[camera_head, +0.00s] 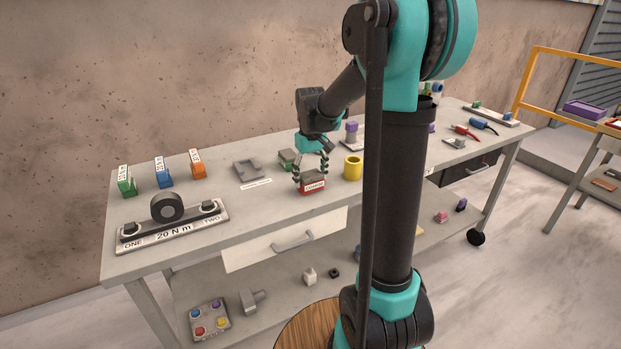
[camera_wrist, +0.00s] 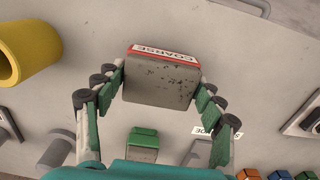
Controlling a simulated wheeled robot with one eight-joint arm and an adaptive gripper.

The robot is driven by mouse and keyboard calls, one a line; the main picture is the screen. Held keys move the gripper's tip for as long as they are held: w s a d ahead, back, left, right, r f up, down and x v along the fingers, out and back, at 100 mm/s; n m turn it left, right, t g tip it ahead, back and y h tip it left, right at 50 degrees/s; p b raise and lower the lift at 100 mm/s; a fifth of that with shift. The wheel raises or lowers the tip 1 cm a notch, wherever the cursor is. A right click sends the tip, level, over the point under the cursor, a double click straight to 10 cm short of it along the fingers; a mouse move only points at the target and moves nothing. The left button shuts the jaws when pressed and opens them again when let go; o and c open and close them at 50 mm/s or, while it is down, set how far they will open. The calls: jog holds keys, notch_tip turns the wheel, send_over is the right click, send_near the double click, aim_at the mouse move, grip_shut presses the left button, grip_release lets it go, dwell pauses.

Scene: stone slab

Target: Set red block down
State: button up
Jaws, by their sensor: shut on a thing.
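The red block (camera_head: 313,187) has a white label. In the wrist view the block (camera_wrist: 160,80) shows a grey speckled face and a red edge with a label reading COARSE. My gripper (camera_head: 311,174) points down over the table and is shut on the block. In the wrist view the gripper's green-padded fingers (camera_wrist: 161,88) press its left and right sides. The block is at or just above the tabletop (camera_head: 240,215); I cannot tell whether it touches. Its underside is hidden.
A yellow cylinder (camera_head: 353,167) stands close right of the block. A green block (camera_head: 288,158) lies behind it, with a grey fixture (camera_head: 249,169) to the left. Green, blue and orange labelled blocks stand at the back left.

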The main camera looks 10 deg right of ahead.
aim_at(311, 175)
jog(key=shift+f, duration=0.2)
jog(key=shift+f, duration=0.15)
jog(key=o, duration=1.4)
notch_tip(311, 175, up, 12)
jog(key=s+d+f+m+t, duration=0.1)
jog(key=s+f, duration=0.5)
jog(key=s, duration=0.1)
jog(key=s+d+f+m+t, duration=0.1)
jog(key=s+f, duration=0.6)
jog(key=s+d+f+m+t, duration=0.1)
jog(key=s+d+f+t, duration=0.1)
jog(key=s+f, duration=0.4)
jog(key=shift+s+f+m, duration=0.15)
jog(key=shift+s+f, duration=0.05)
jog(key=shift+s, duration=0.35)
jog(key=shift+s+f+m, duration=0.15)
jog(key=shift+s+f, duration=0.05)
jog(key=shift+s, duration=0.3)
